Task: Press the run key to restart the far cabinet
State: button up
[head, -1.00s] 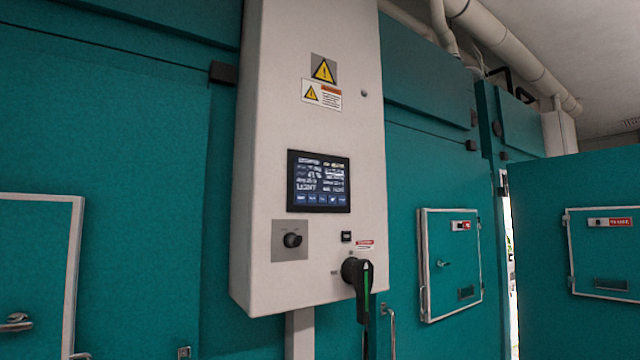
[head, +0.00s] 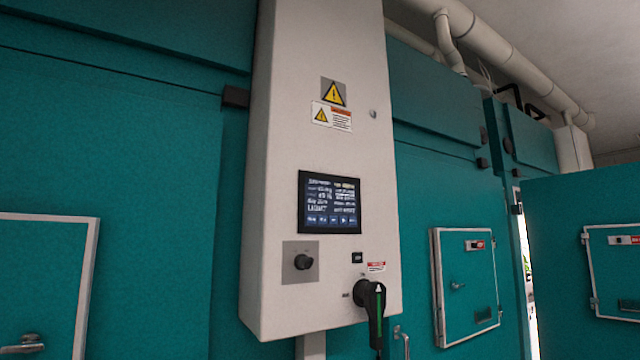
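A tall pale control box (head: 290,130) stands between teal cabinets, with a dark touchscreen (head: 330,202) showing lines of text and a row of small blue keys along its bottom. The lettering on the keys is too small to read, so I cannot tell which is the run key. Below the screen are a black rotary knob (head: 303,262) on a grey plate, a small black rectangular fitting (head: 357,258) and a black handle (head: 375,305) with a green stripe, pointing down. My gripper is not in view.
Teal cabinets with framed hatches flank the box, one hatch (head: 467,285) to its right. At the far right a teal door (head: 560,240) stands out from a bright narrow gap (head: 526,270). Pale pipes (head: 500,50) run overhead.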

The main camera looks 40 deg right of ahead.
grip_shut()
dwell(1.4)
